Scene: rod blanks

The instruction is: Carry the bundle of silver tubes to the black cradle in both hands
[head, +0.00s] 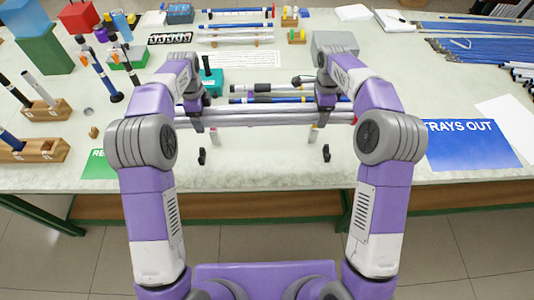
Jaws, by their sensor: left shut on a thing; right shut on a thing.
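The bundle of silver tubes (262,115) lies level across the middle of the head view, running left to right. My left gripper (198,125) is shut on it near its left end. My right gripper (325,118) is shut on it near its right end. The rest of the cradle is hidden or unclear. I cannot tell how high the bundle is above the table.
Blue and black rods (270,99) lie behind the bundle, with a teal block (208,80) at their left. Wooden holders (35,150) with upright rods stand at left. A blue sign (470,145) lies at right. The pale table front (265,172) is clear between the uprights.

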